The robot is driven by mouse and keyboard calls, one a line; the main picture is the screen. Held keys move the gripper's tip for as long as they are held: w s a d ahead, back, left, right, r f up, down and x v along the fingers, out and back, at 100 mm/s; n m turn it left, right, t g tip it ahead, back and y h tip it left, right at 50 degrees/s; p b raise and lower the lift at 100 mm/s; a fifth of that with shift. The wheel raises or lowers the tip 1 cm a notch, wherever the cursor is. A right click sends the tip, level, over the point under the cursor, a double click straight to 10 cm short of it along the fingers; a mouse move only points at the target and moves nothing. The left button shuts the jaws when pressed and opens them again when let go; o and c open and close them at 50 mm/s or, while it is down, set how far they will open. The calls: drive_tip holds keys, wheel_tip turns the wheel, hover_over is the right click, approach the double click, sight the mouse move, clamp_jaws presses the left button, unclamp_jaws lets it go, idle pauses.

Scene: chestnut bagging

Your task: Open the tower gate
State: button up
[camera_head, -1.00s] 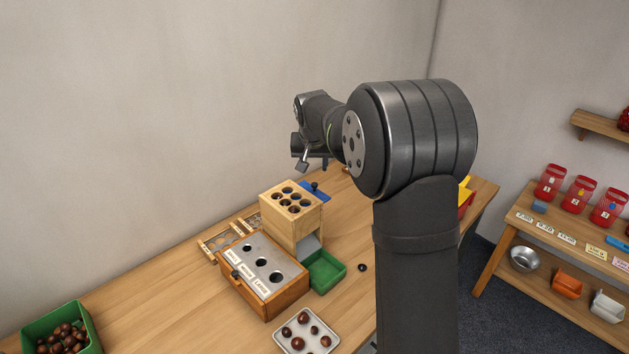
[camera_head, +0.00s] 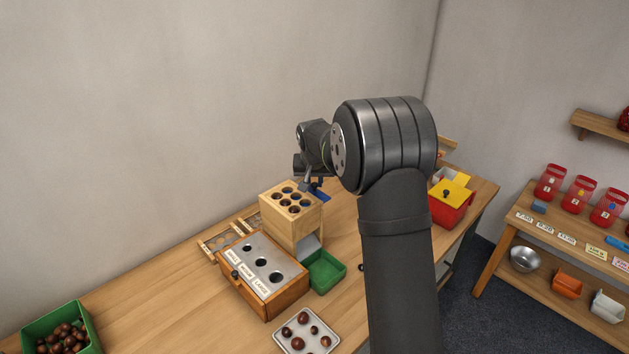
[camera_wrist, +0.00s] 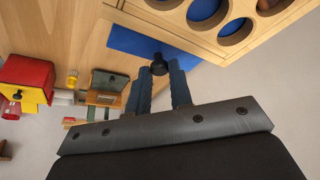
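The tower (camera_head: 291,218) is a pale wooden block with round holes in its top, some holding chestnuts. Its gate is a blue plate (camera_head: 322,196) sticking out at the far right side of the tower. In the wrist view the blue plate (camera_wrist: 150,43) carries a black knob (camera_wrist: 159,68). My gripper (camera_wrist: 158,76) is open, its two fingers on either side of the knob, with the knob at about the fingertips. I cannot tell whether a finger touches it.
A wooden sizing box (camera_head: 262,275) stands before the tower, with a green tray (camera_head: 326,271) beside it. A metal tray of chestnuts (camera_head: 306,331) is in front. A red box with yellow lid (camera_head: 449,207) stands right. A green chestnut bin (camera_head: 62,329) is far left.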

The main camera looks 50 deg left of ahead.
clamp_jaws()
drive_tip(key=w, duration=0.8)
drive_tip(key=shift+w, duration=0.25)
drive_tip(key=o, duration=0.6)
unclamp_jaws()
drive_tip(key=shift+r, duration=0.1)
drive_tip(key=v, duration=1.7)
drive_tip(key=shift+r, duration=0.1)
